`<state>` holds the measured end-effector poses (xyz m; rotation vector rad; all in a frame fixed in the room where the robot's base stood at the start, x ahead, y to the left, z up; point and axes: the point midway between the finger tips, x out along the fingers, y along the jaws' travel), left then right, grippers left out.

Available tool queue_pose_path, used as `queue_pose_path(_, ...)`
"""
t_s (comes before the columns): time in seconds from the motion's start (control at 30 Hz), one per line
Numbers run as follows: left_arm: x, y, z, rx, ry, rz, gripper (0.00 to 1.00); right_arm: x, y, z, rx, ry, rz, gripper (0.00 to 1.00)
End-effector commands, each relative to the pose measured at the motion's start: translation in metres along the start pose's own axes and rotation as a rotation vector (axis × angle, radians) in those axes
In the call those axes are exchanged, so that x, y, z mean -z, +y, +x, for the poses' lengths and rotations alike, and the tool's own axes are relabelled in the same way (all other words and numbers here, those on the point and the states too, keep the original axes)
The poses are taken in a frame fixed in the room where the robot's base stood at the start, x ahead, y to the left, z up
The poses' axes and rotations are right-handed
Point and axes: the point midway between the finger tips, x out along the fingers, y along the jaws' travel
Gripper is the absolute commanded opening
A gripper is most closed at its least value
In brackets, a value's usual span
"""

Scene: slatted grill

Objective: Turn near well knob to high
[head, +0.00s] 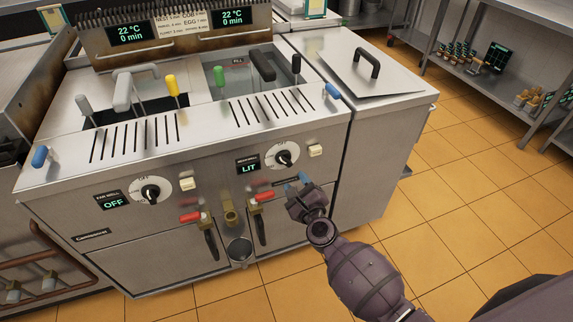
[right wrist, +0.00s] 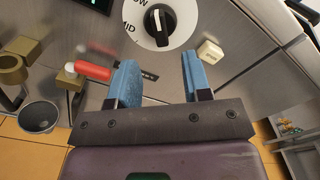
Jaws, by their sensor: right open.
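The near well knob (head: 285,157) is a black grip on a round white dial on the fryer's front panel, beside a display (head: 248,166) reading LIT. In the right wrist view the knob (right wrist: 159,24) shows at the top, with LOW and MID lettering on the left of its dial and a white line on the grip. My right gripper (head: 303,185) is just below and right of the dial in the head view. Its blue fingers (right wrist: 160,78) are open and empty, apart from the knob, which lies beyond their tips. My left gripper is out of view.
The far well knob (head: 151,191) sits further left with a display (head: 113,201) reading OFF. Red-handled valves (head: 262,197) and a metal cup (head: 239,250) are left of my gripper. A cream switch (head: 316,151) is right of the near dial. Tiled floor lies open to the right.

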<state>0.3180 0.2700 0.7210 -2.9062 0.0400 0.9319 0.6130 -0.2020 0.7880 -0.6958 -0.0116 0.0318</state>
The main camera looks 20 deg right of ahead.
Motion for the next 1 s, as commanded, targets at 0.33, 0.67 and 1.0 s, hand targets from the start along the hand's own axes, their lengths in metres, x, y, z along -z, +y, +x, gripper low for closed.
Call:
queue_pose_path(0.33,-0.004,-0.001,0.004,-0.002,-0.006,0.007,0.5,0.001,0.001,0.054,-0.001,0.0,-0.004,0.45)
queue_pose_path(0.67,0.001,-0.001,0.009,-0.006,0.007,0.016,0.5,0.0,0.0,0.079,0.0,0.0,-0.003,0.45)
queue_pose_path(1.0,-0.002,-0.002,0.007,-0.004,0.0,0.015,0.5,0.0,0.0,0.081,0.0,0.0,-0.003,0.4)
